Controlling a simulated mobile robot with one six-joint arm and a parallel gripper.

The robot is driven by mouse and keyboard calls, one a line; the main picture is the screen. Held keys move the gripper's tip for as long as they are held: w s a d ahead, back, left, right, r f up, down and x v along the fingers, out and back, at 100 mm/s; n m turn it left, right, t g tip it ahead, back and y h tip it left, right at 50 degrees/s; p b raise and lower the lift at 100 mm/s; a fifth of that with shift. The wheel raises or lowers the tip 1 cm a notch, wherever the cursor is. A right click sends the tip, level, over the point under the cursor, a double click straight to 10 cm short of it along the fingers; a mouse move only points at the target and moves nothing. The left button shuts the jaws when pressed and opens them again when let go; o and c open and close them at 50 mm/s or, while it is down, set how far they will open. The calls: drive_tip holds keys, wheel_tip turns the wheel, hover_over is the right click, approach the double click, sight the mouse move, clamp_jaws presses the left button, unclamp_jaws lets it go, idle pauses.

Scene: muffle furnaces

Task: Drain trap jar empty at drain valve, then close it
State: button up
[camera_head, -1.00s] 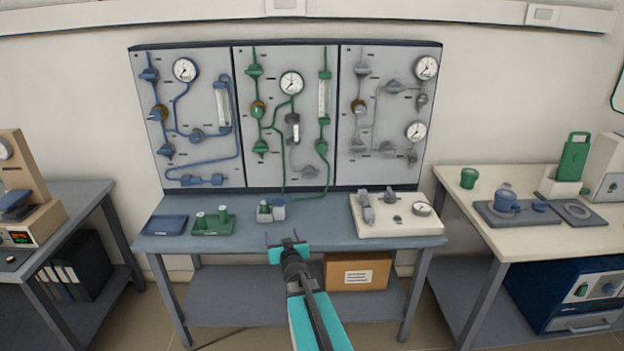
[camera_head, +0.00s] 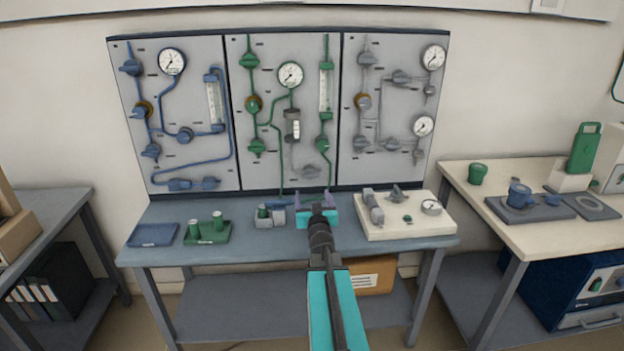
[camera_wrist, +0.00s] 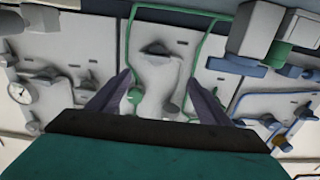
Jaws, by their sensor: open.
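A small jar with a dark top and pale body (camera_head: 293,125) on the middle panel looks like the trap jar; its liquid level is too small to tell. A grey valve handle (camera_head: 309,171) below it, on a grey line, looks like the drain valve; it shows in the wrist view (camera_wrist: 155,48) too. My gripper (camera_head: 313,198) is open and empty, in front of the panel's lower edge above the bench. In the wrist view, which looks upside down, the valve appears beyond the open fingers (camera_wrist: 160,82), apart from them.
A green valve (camera_head: 323,143) sits right of the jar. A green rack (camera_head: 208,232) is farther left.

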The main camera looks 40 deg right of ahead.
sight(310, 176)
drive_tip(key=shift+s+d, duration=0.15)
drive_tip(key=shift+d, duration=0.05)
drive_tip(key=shift+d, duration=0.1)
drive_tip(key=shift+p+x, duration=0.85)
drive_tip(key=shift+x, duration=5.95)
drive_tip(key=shift+f, duration=0.1)
drive_tip(key=c, duration=1)
